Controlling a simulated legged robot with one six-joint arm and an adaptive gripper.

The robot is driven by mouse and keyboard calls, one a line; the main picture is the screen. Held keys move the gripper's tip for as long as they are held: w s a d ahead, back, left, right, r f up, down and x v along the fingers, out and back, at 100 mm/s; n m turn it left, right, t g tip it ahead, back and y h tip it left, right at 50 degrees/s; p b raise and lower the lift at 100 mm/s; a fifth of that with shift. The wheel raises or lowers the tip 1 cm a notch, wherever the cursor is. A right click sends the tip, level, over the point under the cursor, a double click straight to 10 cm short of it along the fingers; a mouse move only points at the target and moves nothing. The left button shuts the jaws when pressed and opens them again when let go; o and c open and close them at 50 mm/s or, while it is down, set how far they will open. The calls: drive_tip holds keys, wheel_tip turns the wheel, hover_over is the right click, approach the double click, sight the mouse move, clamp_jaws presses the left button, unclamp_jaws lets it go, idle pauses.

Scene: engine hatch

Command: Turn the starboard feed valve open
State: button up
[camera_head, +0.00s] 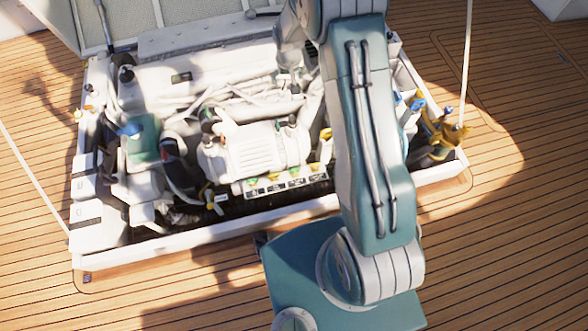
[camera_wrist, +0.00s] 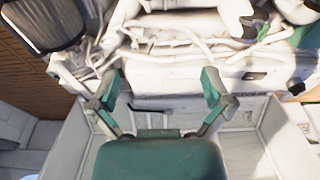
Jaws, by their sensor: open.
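Valve handles show in the head view: blue ones (camera_head: 417,104) and yellow ones (camera_head: 452,130) at the right end of the engine hatch (camera_head: 160,252). No readable label tells which is the starboard feed valve. My gripper (camera_wrist: 160,88) is open in the wrist view, with nothing between its fingers. It hangs above pale engine-bay parts, and no valve handle is clear near it.
A white engine block (camera_head: 255,150) with hoses fills the hatch. The raised lid (camera_head: 100,20) stands at the back left. Ropes run taut on the left and right (camera_head: 468,60). Teak deck (camera_head: 520,230) around the hatch is clear.

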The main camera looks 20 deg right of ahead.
wheel_tip(320, 180, down, 18)
drive_tip(key=g, duration=0.2)
hover_over(295, 169)
wheel_tip(295, 169, down, 20)
drive_tip(key=shift+a+f, duration=0.1)
drive_tip(key=shift+f, duration=5.25)
drive_tip(key=c, duration=1.1)
